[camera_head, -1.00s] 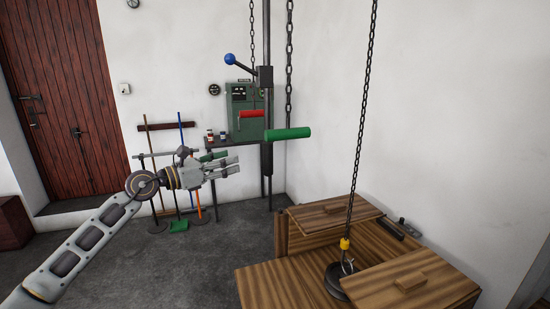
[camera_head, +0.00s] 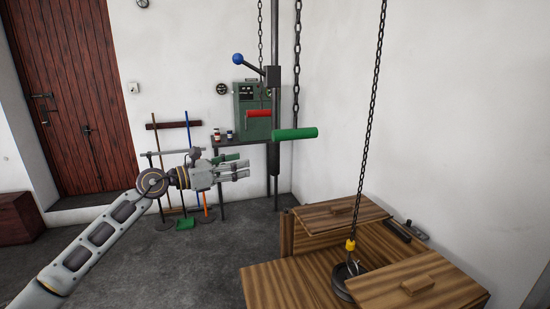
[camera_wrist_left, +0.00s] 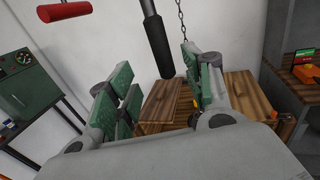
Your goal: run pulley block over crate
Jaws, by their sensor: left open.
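A hook with a yellow top (camera_head: 350,246) hangs on a dark chain at the right. It meets a dark round piece (camera_head: 341,283), perhaps the pulley block, between the wooden lids of the crate (camera_head: 283,286). A green handle (camera_head: 295,133) and a red handle (camera_head: 258,113) hang higher up. My left gripper (camera_head: 245,169) is open and empty, below and left of the green handle in the head view. In the left wrist view its green-padded fingers (camera_wrist_left: 163,82) stand apart, with the crate (camera_wrist_left: 160,103) beyond them. My right gripper is not in view.
A dark upright post (camera_head: 275,100) and a lever with a blue knob (camera_head: 238,59) stand near the gripper. A green cabinet (camera_head: 250,98) is behind it on a dark table. Brooms lean by the wall. The floor (camera_head: 195,270) left of the crate is clear.

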